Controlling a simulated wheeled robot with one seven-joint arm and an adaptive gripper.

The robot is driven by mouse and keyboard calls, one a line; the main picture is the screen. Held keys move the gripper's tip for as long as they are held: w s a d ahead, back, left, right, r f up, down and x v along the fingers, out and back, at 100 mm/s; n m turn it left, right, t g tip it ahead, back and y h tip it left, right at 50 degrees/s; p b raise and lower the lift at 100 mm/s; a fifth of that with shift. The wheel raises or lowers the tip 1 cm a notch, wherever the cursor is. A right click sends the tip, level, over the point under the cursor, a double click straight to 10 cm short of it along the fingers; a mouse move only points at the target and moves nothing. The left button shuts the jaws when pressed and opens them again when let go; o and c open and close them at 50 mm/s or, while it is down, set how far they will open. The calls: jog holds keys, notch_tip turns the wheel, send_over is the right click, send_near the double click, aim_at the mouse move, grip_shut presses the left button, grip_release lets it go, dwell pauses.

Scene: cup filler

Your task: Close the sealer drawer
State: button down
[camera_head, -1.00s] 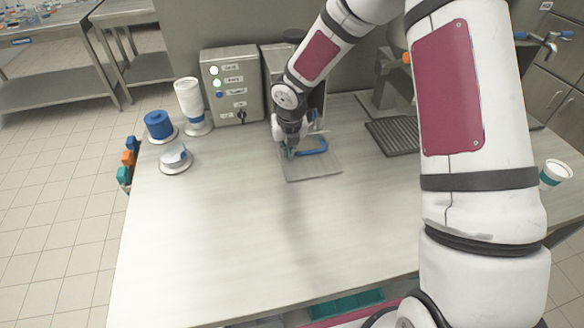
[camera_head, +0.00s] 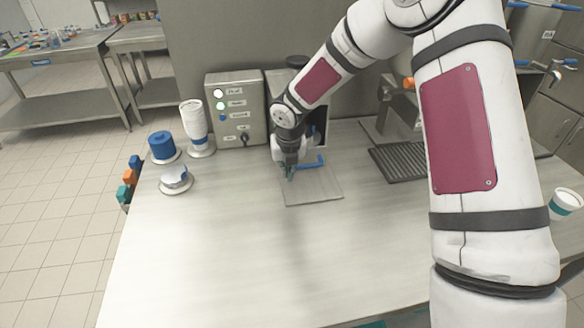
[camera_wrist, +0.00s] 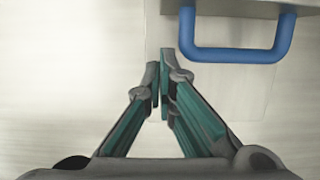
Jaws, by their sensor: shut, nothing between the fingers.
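The sealer (camera_head: 320,112) is a grey metal machine at the back of the table, partly hidden by my arm. Its drawer carries a blue U-shaped handle (camera_head: 312,164) at the front, above a flat grey plate. In the wrist view the handle (camera_wrist: 238,56) sticks out from a grey drawer front (camera_wrist: 235,8) at the top right. My gripper (camera_head: 288,174) is shut and empty, pointing down just left of and in front of the handle. In the wrist view its fingertips (camera_wrist: 164,72) are apart from the handle. How far the drawer stands out is hard to tell.
A grey control box (camera_head: 235,108) with lit buttons stands left of the sealer. A white cup stack (camera_head: 193,122), a blue roll (camera_head: 161,146) and a small white item (camera_head: 174,178) stand further left. A dark drip grate (camera_head: 400,162) lies right. The table front is clear.

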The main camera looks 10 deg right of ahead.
jog(key=s+v, duration=0.1)
jog(key=v, duration=0.9)
jog(key=s+d+f+t, duration=0.2)
jog(key=s+d, duration=0.2)
jog(key=s, duration=0.3)
jog(key=b+x, duration=0.2)
jog(key=x, duration=0.1)
jog(key=b+x, duration=0.6)
jog(key=shift+w+d+f, duration=0.1)
jog(key=shift+w+f, duration=0.05)
jog(key=shift+w, duration=0.25)
jog(key=shift+w+f, duration=0.25)
jog(key=shift+w+d+r+p, duration=0.1)
jog(key=shift+w+r+p, duration=0.25)
jog(key=shift+w, duration=0.15)
jog(key=shift+w+r+p, duration=0.2)
jog(key=shift+w+p, duration=0.15)
jog(key=shift+w, duration=0.9)
jog(key=shift+w+r+p, duration=0.1)
jog(key=shift+w+p, duration=1.8)
jog(key=shift+w, duration=0.85)
